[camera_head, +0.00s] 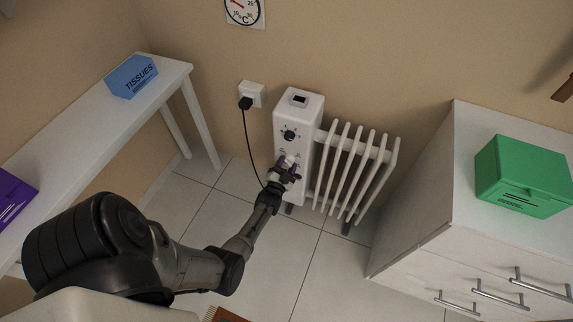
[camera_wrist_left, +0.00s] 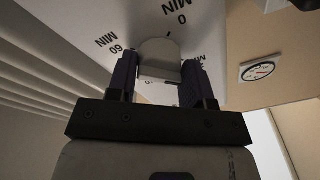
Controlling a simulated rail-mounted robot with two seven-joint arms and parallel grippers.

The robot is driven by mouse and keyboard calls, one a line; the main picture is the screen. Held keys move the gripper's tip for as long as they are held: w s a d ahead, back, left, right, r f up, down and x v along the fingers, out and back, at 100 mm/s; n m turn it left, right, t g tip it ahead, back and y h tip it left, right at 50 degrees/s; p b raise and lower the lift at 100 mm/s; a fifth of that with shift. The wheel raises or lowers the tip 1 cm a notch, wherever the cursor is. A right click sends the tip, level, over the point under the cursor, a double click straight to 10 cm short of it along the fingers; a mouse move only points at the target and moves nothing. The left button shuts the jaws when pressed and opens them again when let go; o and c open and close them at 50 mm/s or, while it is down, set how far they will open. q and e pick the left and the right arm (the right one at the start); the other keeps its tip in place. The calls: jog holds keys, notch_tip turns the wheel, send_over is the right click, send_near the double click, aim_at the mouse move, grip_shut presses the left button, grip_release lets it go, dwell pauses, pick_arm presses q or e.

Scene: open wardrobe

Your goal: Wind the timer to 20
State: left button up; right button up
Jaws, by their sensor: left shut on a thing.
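The timer is a light knob (camera_wrist_left: 160,66) on the white front panel of the oil heater (camera_head: 305,107). My left gripper (camera_head: 287,168) is at the lower part of the panel. In the left wrist view, its two dark fingers are shut on the knob, one on each side. A second, dark dial (camera_head: 290,135) sits higher on the panel. My right gripper is not in view.
A white bench (camera_head: 178,72) with a blue tissue box (camera_head: 131,76) and a purple box (camera_head: 14,198) stands at the left. A white drawer cabinet (camera_head: 459,165) with a green box (camera_head: 523,176) stands at the right. A black cord (camera_head: 247,140) hangs from the wall socket beside the heater.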

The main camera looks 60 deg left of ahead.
pick_arm(q)
jog(key=shift+f+m, duration=0.1)
jog(key=shift+m, duration=0.3)
jog(key=o, duration=0.9)
jog(key=p+v, duration=0.4)
jog(key=v, duration=1)
